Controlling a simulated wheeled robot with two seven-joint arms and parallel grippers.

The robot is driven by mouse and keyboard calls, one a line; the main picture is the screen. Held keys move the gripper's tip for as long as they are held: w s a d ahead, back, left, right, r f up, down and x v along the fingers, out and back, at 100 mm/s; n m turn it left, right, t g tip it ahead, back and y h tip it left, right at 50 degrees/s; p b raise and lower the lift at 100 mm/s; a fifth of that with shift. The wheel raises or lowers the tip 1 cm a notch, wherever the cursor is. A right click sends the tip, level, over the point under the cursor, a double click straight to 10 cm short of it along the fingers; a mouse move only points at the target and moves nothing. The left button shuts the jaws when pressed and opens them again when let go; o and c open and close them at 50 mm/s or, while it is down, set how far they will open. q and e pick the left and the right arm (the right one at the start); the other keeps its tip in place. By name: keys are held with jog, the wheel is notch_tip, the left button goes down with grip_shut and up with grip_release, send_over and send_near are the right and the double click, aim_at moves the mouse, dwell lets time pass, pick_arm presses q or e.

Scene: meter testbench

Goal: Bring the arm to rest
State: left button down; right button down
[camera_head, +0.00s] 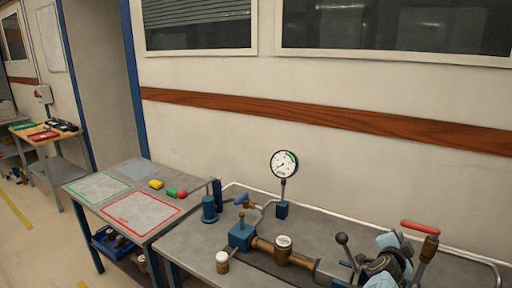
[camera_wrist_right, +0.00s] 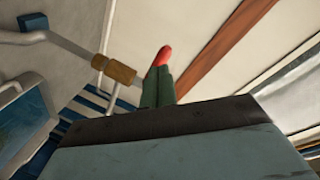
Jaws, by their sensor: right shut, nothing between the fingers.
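My right gripper (camera_head: 386,243) shows at the lower right of the head view, with light blue and dark parts, over the right part of the test bench. It is shut and empty. Its fingertips are hard to make out among the levers beside it. In the right wrist view, a broad teal and dark body fills the bottom. My left gripper is in neither view.
The bench (camera_head: 190,250) carries a pressure gauge (camera_head: 284,163), a brass meter (camera_head: 283,248) and a black-knobbed lever (camera_head: 342,239). A red handle (camera_head: 420,227) stands close to my right gripper. A side table (camera_head: 112,207) has red and green outlined areas.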

jog(key=s+d+f+n+y, duration=0.1)
jog(key=s+n+y, duration=0.1)
jog(key=s+n, duration=0.3)
jog(key=s+d+f+n+y, duration=0.1)
jog(key=s+d+f+n, duration=0.15)
jog(key=s, duration=0.35)
jog(key=s+a+f+n+g+y, duration=0.2)
jog(key=s+a+n+g+y, duration=0.3)
jog(key=s+a, duration=0.9)
jog(key=s+a+f+n+g+y, duration=0.3)
jog(key=s+a+n, duration=0.5)
jog(key=s+a, duration=0.6)
jog(key=s+d+f+g+b, duration=0.15)
jog(key=f+b, duration=0.25)
jog(key=f, duration=1.2)
jog(key=s+d+f+g+b, duration=0.15)
jog(key=f+b, duration=0.35)
jog(key=f, duration=1)
jog(key=s+d+f+b, duration=0.1)
jog(key=s+f+b, duration=0.3)
jog(key=s+f, duration=0.4)
jog(key=s+d+f+b, duration=0.1)
jog(key=s+f+b, duration=0.3)
jog(key=s+f, duration=0.5)
notch_tip(320, 180, down, 7)
jog(key=shift+s+d+f, duration=0.15)
jog(key=shift+s, duration=0.1)
